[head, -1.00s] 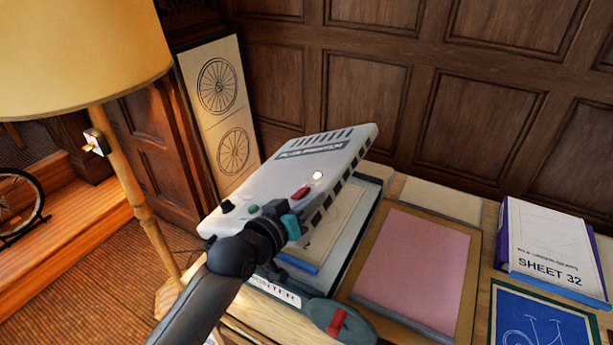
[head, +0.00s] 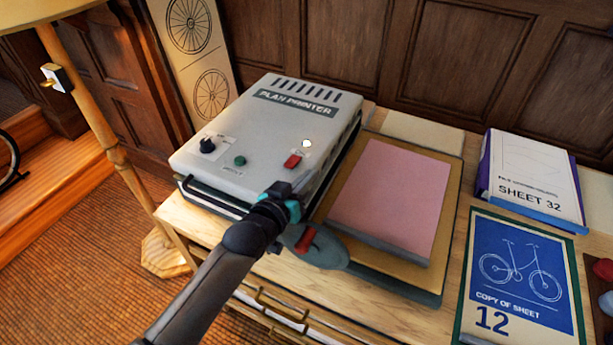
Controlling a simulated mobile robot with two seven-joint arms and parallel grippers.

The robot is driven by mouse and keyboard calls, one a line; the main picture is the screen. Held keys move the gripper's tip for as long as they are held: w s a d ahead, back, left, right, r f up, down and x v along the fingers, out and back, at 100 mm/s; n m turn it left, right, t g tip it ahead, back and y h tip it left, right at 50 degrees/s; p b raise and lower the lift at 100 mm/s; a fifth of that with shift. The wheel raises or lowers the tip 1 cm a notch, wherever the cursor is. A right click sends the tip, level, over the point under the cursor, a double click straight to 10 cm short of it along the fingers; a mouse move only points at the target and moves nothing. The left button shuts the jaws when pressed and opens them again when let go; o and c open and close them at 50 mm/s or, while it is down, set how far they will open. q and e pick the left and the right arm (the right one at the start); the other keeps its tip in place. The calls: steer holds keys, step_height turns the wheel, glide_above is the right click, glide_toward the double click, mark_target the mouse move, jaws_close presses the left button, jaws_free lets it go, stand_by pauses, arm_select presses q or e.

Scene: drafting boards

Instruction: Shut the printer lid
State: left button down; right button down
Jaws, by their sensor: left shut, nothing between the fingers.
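The plan printer (head: 186,196) stands on the wooden cabinet, a grey box with its lid (head: 240,125) lying flat over its base. The lid carries a black knob, a green button, a red switch and a lit round lamp. A dark bar handle runs along its front edge. My left gripper (head: 290,198) is shut and empty at the lid's front right corner; I cannot tell whether it touches the lid. My left arm hides part of the printer's front. My right gripper is not in view.
A pink sheet on a board (head: 392,195) lies right of the printer. A grey-green oval item with a red handle (head: 318,248) is close to my gripper. A blue bicycle print (head: 518,275) and a Sheet 32 box (head: 530,175) are further right. A lamp stand (head: 90,115) is at left.

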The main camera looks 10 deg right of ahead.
arm_select(q)
steer(key=shift+s+f, duration=0.2)
steer(key=shift+f, duration=0.25)
steer(key=shift+w+r+p, duration=0.1)
steer(key=shift+r+p, duration=0.45)
steer(key=shift+p, duration=0.1)
step_height(320, 180, up, 4)
steer(key=p, duration=0.2)
steer(key=shift+f+p, duration=0.2)
steer(key=shift+p, duration=0.2)
steer(key=shift+p+v, duration=0.9)
steer(key=shift+v, duration=4.05)
steer(key=shift+d+r, duration=0.1)
